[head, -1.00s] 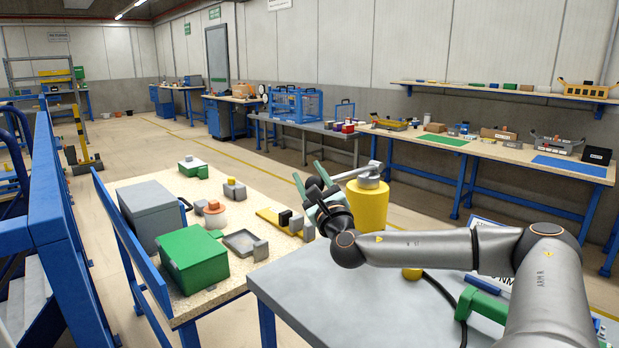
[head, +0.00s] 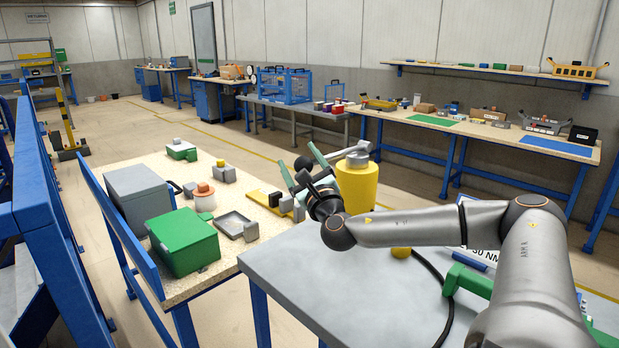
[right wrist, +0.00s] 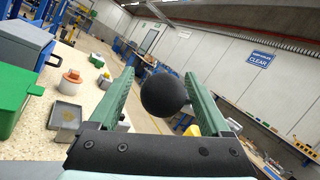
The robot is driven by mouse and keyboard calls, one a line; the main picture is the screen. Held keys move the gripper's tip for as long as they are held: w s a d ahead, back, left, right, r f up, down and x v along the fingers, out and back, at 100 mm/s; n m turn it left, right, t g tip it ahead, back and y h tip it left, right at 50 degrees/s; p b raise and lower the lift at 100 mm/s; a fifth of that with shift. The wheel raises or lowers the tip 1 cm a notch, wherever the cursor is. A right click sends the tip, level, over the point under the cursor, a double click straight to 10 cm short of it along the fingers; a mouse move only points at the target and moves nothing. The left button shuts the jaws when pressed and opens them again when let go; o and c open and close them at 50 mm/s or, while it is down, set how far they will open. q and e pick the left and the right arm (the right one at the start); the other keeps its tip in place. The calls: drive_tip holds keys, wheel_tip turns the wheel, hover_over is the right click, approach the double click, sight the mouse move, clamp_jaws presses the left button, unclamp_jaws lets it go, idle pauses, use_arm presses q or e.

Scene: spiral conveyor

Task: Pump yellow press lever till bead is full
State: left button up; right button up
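The yellow press (head: 356,188) stands at the far edge of the grey bench, with a grey lever (head: 358,150) on top reaching left. A black ball knob (head: 303,164) at the lever's end also shows in the right wrist view (right wrist: 164,94). My right gripper (head: 298,158) is at the knob. Its green fingers (right wrist: 154,90) stand apart on either side of the ball, with a gap at the left finger; contact with the right finger is unclear. My left gripper is not in view. I cannot make out a bead.
The grey bench (head: 310,283) carries a black hose (head: 446,300), a small yellow knob (head: 401,252) and a green fixture (head: 467,282). A wooden table (head: 215,262) at left holds a green box (head: 184,241), a grey box (head: 139,196) and small parts.

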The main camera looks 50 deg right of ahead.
drive_tip(key=shift+s+a+f+p, duration=0.1)
drive_tip(key=shift+s+a+p, duration=0.3)
drive_tip(key=shift+s, duration=0.15)
drive_tip(key=p+v, duration=0.1)
drive_tip(key=v, duration=1)
drive_tip(key=shift+f, duration=0.1)
